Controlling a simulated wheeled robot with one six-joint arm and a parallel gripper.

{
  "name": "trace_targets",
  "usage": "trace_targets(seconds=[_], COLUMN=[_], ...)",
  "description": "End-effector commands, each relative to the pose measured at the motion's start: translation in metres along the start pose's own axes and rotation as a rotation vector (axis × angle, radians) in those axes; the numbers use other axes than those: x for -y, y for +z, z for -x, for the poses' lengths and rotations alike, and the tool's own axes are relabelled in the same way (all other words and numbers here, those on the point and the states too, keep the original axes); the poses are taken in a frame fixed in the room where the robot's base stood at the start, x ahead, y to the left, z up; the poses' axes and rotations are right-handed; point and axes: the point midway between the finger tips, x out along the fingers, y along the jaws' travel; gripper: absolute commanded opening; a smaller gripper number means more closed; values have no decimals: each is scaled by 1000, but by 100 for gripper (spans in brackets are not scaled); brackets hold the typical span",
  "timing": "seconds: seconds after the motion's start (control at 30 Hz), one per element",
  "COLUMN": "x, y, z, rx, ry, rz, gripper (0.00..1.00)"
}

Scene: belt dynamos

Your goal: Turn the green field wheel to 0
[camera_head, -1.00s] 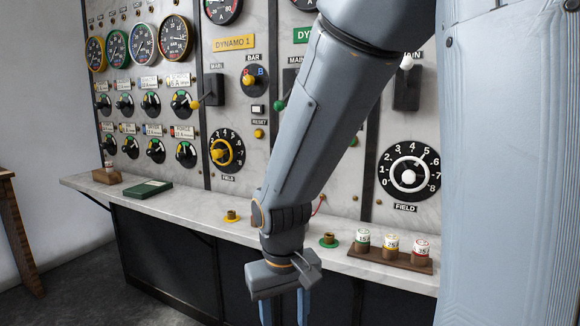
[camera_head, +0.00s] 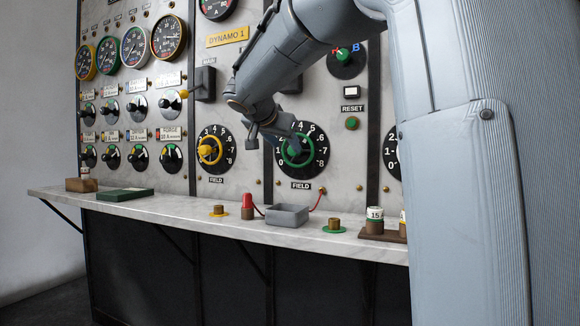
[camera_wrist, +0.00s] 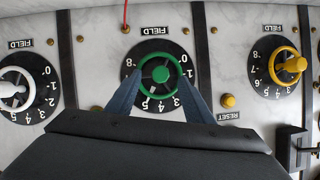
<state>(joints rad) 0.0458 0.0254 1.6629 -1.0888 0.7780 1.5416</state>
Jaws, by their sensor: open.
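The green field wheel (camera_head: 297,165) is on the black dial of the middle panel, above the FIELD label. In the wrist view, which shows the panel upside down, the green wheel (camera_wrist: 161,74) is centred between my fingers. My gripper (camera_wrist: 160,71) is open, with one finger on each side of the wheel's hub, overlapping the ring. I cannot tell whether they touch it. In the head view my gripper (camera_head: 298,145) partly covers the dial. The dial numbers run from 0 to 8, and which one the wheel points to is unclear.
A yellow field wheel (camera_head: 209,150) is on the panel to the left; a white one (camera_wrist: 10,89) shows in the wrist view. On the ledge below are a grey tray (camera_head: 287,217), a red-topped plug (camera_head: 248,203) with a red cord, and a brass fitting on a green base (camera_head: 334,228).

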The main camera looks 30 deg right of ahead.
Motion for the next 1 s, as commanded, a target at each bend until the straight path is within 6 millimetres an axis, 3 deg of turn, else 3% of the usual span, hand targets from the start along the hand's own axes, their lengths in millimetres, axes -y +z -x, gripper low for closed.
trace_targets(seconds=[0.23,0.7,1.0], x=[3,3,3], y=[-16,-18,-18], z=[-12,-73,-78], rx=[-43,-41,-41], ry=[-2,-3,-4], rz=[-43,-42,-42], gripper=[47,47,47])
